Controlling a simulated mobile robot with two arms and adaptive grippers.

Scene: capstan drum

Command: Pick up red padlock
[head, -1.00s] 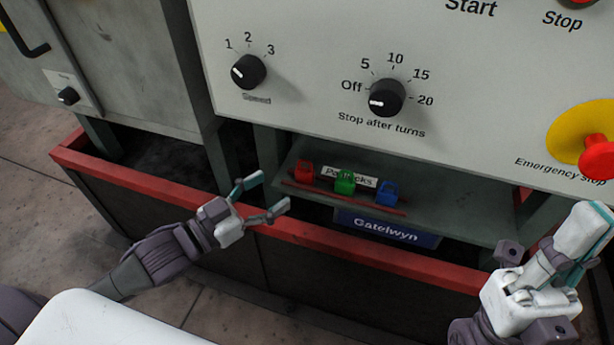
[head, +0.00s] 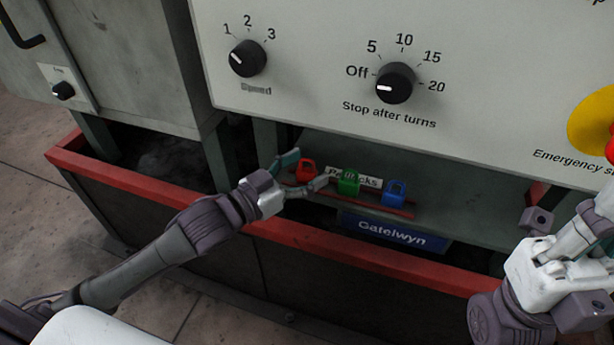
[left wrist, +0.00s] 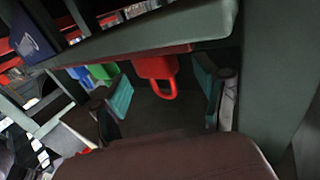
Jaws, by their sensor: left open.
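The red padlock (head: 306,170) stands at the left end of a row on the shelf under the control panel. In the left wrist view the red padlock (left wrist: 158,72) hangs upside down in the picture, between the two teal fingertips and apart from both. My left gripper (head: 303,172) is open around the padlock's near side, one finger to its left and one in front to its right. The left gripper's fingers also show in the left wrist view (left wrist: 164,98). My right gripper (head: 575,235) is at the right edge; its fingertips are cut off.
A green padlock (head: 348,183) and a blue padlock (head: 395,193) stand to the right, the green one close to my left gripper's finger. A red rail (head: 370,257) runs below the shelf (head: 440,205). The control panel (head: 300,60) overhangs above.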

